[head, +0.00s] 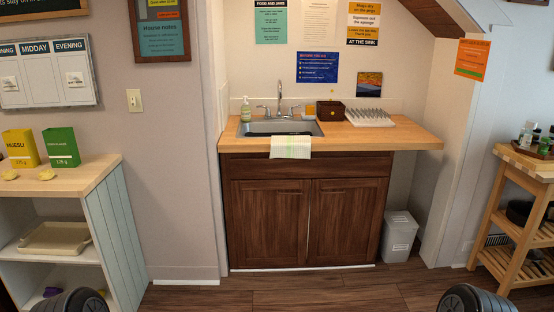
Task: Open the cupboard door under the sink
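The sink cupboard (306,165) is dark brown wood and stands in an alcove. Its left door (268,222) and right door (345,220) both look shut, with a thin light line between them. The sink (280,128) is set in the wooden worktop (400,135) above, with a tap (280,98). A pale striped towel (290,147) hangs over the front edge above the left door. Only dark rounded parts of my arms show at the bottom left and bottom right. Neither gripper is in view.
A grey bin (399,236) stands right of the cupboard. A white shelf unit (115,235) stands at the left, and a wooden trolley (515,205) at the right. The wooden floor (290,295) in front of the doors looks clear. A dish rack (368,117) stands on the worktop.

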